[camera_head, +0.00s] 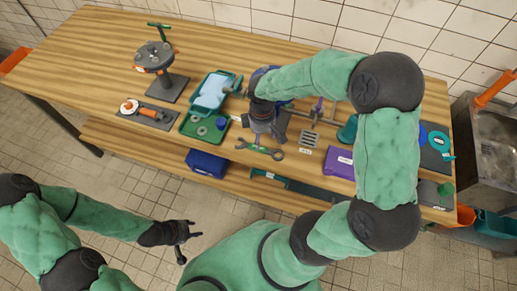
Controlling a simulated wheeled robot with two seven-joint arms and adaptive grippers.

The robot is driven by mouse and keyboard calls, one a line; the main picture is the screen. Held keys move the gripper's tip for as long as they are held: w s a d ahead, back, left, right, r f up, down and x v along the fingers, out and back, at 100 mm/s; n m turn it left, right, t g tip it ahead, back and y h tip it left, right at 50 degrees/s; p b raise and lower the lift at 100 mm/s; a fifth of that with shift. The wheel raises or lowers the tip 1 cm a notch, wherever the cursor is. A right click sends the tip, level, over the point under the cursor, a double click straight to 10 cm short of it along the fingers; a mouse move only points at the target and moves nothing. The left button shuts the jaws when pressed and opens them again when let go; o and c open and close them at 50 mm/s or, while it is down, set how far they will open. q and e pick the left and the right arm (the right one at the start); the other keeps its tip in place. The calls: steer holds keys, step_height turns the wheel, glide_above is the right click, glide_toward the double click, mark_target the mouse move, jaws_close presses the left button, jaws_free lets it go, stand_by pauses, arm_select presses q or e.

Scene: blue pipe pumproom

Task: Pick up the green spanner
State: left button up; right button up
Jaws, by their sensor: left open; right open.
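The green spanner (262,149) lies near the front edge of the wooden workbench (90,48). It has dark grey ends and a green middle, and lies roughly left to right. My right gripper (266,134) points down just behind the spanner's middle, close to it. It is open, and its fingers are partly hidden by the wrist; I cannot tell whether they touch the spanner. My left gripper (184,241) is open and empty, low over the tiled floor in front of the bench.
A green tray (188,133) with washers lies left of the spanner, with a teal bin (213,92) behind it. A slotted grey block (309,138) and a purple box (338,162) lie to the right. A round valve stand (166,87) is further left. The bench's far left is clear.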

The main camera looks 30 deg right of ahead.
steer(key=f, duration=0.2)
steer(key=a+f+b, duration=0.1)
steer(key=f, duration=0.1)
steer(key=shift+f+b, duration=0.3)
steer(key=shift+f, duration=0.4)
jaws_close()
